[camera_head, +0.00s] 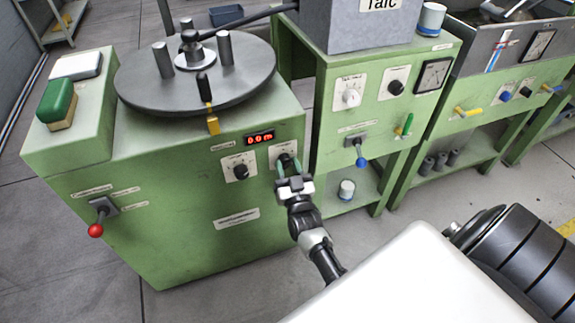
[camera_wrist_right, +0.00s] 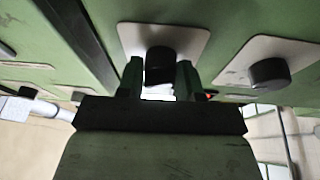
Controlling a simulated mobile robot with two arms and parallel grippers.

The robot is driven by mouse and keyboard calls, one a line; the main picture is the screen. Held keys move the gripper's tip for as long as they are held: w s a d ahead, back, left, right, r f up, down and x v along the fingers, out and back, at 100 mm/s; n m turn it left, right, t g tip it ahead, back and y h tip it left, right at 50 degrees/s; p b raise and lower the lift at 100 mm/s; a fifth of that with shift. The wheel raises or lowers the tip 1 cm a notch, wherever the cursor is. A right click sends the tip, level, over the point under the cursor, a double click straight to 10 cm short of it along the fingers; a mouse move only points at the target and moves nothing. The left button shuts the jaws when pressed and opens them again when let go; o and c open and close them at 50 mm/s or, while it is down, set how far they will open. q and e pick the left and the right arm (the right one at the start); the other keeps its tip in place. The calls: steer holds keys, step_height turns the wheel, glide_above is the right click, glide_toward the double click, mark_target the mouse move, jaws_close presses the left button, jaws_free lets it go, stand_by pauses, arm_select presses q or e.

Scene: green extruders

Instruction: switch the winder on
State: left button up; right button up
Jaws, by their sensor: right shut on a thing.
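The winder (camera_head: 150,200) is the green machine at left, with a round dark turntable (camera_head: 240,85) on top. Its front has a red lit display (camera_head: 259,137), a left black knob (camera_head: 240,171) and a right knob on a pale plate (camera_head: 281,150). My right gripper (camera_head: 289,170) is at the right knob and hides most of it. In the wrist view my right gripper (camera_wrist_right: 159,88) has its fingers either side of this black knob (camera_wrist_right: 160,62), shut on it. The other knob (camera_wrist_right: 268,73) shows beside it. A red-ball lever (camera_head: 97,229) is at the winder's lower left. My left gripper is out of view.
To the right stands a green machine with a Talc box (camera_head: 345,25), dials and a blue-ball lever (camera_head: 361,161). Another green machine (camera_head: 480,105) is farther right. Grey floor (camera_head: 195,303) lies in front.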

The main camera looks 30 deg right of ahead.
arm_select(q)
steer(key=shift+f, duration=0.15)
arm_select(e)
steer(key=shift+a+f, duration=0.1)
steer(key=o, duration=0.9)
arm_select(q)
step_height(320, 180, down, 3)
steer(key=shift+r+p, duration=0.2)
steer(key=shift+p, duration=0.2)
arm_select(e)
steer(key=v, duration=1)
steer(key=shift+s, duration=0.35)
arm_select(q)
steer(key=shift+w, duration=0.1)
arm_select(e)
steer(key=shift+a, duration=0.15)
